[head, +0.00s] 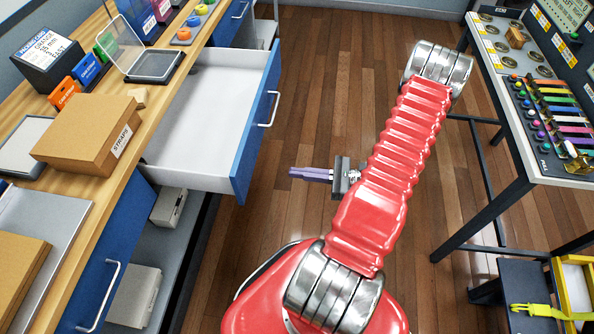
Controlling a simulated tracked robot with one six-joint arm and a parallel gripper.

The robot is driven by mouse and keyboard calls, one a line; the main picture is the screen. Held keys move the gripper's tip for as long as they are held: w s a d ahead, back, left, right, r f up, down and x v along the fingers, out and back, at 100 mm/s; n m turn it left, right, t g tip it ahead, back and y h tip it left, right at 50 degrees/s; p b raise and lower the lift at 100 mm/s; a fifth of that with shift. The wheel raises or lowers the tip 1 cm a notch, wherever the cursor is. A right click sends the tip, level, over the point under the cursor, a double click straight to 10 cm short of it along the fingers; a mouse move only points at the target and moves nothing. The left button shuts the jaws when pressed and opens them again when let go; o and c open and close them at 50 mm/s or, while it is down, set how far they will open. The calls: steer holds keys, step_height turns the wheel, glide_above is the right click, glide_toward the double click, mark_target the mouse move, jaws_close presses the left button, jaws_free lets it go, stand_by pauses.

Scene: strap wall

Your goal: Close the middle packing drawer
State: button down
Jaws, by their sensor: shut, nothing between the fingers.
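The middle packing drawer (207,116) is pulled out from the wooden counter on the left in the head view. Its inside is white and looks empty. Its blue front (256,133) carries a silver handle (271,108) and faces right, toward my arm. My gripper (292,173) is shut and empty, with its purple-grey fingers pointing left. It is to the right of the drawer front's near end, apart from it in the picture. My red arm hides part of the floor and the gripper's mount.
A cardboard STRAPS box (90,136) and a clear-lidded case (152,64) sit on the counter. A closed blue drawer with a handle (103,297) is nearer. A table with coloured straps (565,115) stands right. Wooden floor (325,70) lies clear between.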

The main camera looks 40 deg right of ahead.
mark_target(249, 167)
steer(key=x, duration=1.1)
steer(key=shift+w+a, duration=0.2)
steer(key=shift+w, duration=0.05)
steer(key=shift+w+a, duration=0.15)
steer(key=shift+w, duration=0.05)
steer(key=shift+w, duration=0.1)
